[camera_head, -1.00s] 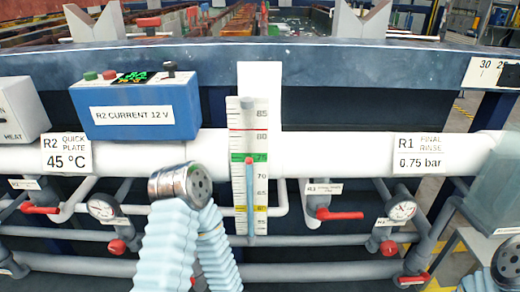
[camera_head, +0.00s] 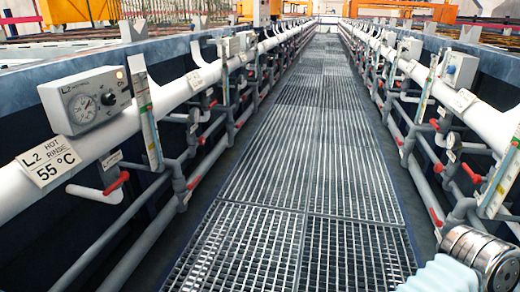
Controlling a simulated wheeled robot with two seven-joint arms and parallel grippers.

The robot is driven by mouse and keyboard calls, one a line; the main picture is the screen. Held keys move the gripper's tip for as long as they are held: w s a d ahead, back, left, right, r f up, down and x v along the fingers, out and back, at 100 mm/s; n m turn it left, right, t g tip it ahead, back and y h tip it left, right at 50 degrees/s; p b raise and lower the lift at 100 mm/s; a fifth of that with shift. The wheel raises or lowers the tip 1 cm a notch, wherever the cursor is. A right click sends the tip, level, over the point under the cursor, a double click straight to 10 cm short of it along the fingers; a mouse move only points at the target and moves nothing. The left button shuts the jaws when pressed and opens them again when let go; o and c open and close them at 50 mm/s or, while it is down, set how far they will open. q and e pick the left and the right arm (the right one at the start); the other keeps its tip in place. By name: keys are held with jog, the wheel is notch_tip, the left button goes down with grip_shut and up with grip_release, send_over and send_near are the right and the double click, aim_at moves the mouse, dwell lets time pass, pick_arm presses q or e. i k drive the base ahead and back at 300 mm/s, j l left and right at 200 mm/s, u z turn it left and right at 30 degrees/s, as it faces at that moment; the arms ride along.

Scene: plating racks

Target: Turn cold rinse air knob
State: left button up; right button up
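No label reading cold rinse can be made out, so I cannot tell which knob is the cold rinse air knob. Red valve handles sit on the pipes along both sides, such as one at the near left (camera_head: 116,184) and one at the near right (camera_head: 471,172). A grey control box (camera_head: 92,98) on the left has a round gauge and a dark knob (camera_head: 108,99). The sign (camera_head: 50,161) below it reads L2 HOT RINSE 55 °C. Part of my arm shows at the bottom right; neither gripper is in view.
A grated walkway (camera_head: 310,150) runs straight ahead, clear, between two rows of dark tanks. White pipes (camera_head: 190,90) and thinner grey pipes line both sides.

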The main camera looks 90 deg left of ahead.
aim_at(202, 140)
jog(key=u, duration=2.85)
jog(key=k+l+u, duration=0.1)
jog(key=u, duration=0.55)
jog(key=i+l, duration=0.1)
